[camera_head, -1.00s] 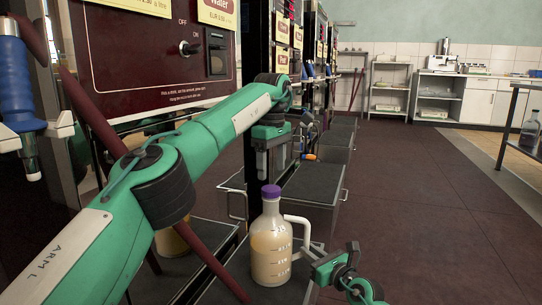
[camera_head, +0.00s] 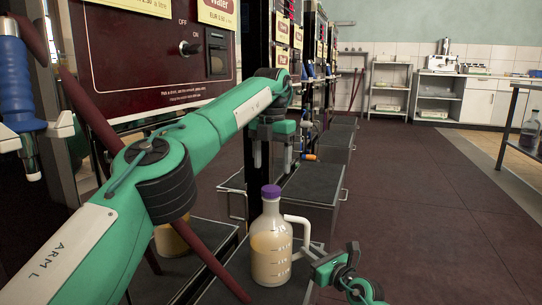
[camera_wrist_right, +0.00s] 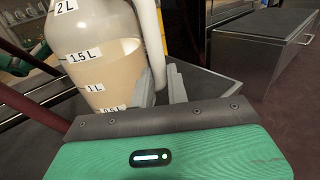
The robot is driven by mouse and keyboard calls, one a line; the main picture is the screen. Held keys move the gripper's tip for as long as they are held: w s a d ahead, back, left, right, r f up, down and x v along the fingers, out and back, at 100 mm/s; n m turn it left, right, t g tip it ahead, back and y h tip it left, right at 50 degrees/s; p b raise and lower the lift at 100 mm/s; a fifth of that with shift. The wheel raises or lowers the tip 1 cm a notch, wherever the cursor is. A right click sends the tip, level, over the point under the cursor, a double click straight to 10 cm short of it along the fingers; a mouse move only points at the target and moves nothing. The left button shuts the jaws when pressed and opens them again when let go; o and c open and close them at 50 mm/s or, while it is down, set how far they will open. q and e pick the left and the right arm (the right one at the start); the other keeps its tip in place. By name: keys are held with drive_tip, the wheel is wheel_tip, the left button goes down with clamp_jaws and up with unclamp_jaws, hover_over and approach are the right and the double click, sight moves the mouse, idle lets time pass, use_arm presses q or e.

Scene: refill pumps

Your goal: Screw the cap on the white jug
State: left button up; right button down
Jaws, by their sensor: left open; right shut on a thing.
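The white jug (camera_head: 270,255) stands upright on a dark platform, holding a pale cream liquid to about its middle. The purple cap (camera_head: 271,191) sits on the jug's mouth; how tightly it is screwed cannot be told. My left gripper (camera_head: 273,160) is open and empty above the cap, pointing down, clear of it. My right gripper (camera_head: 309,256) is shut on the jug's white handle at the lower right. The right wrist view shows the jug (camera_wrist_right: 95,65) with litre marks, its handle (camera_wrist_right: 151,35) and the right gripper's fingers (camera_wrist_right: 163,84) at the handle.
A dark red hose (camera_head: 205,255) slants down in front of the platform, left of the jug. A yellowish container (camera_head: 171,240) stands behind my left arm. Pump cabinets (camera_head: 165,50) line the left. The floor (camera_head: 430,210) to the right is open.

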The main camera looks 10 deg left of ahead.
sight(271, 188)
use_arm(q)
drive_tip(key=n, duration=0.5)
drive_tip(key=shift+r, duration=0.25)
drive_tip(key=n, duration=0.3)
drive_tip(key=shift+r, duration=0.1)
drive_tip(key=n, duration=0.3)
drive_tip(key=shift+r, duration=0.1)
drive_tip(key=n, duration=0.4)
drive_tip(key=shift+r+n, duration=0.2)
drive_tip(key=shift+n, duration=0.1)
drive_tip(key=shift+a+f, duration=0.1)
drive_tip(key=shift+f, duration=3.95)
drive_tip(key=shift+c, duration=0.5)
